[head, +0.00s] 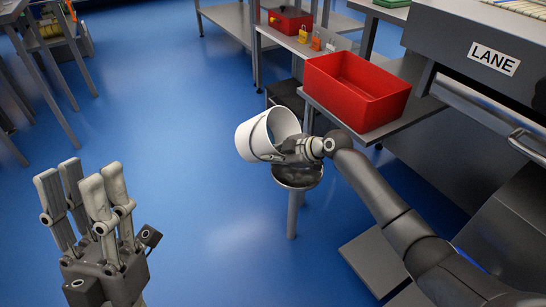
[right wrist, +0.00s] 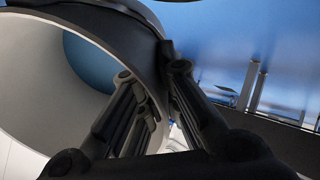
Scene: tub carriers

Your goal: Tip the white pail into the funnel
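The white pail (head: 258,138) with a dark band is tilted well over on its side above the funnel (head: 298,180), its mouth facing right. The funnel is a dark grey bowl on a post, partly hidden by my right gripper and the pail. My right gripper (head: 288,151) is shut on the pail's wall at the rim. In the right wrist view its fingers (right wrist: 155,108) straddle the rim of the pail (right wrist: 28,85). What is inside the pail or funnel is not clear. My left gripper (head: 81,178) is open and empty at lower left, far from the pail.
A red tub (head: 360,95) stands on a grey shelf right of the funnel, beside the machine marked LANE (head: 493,58). A grey bench (head: 235,22) with another red tub (head: 290,20) is behind. Blue floor is clear left of the funnel.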

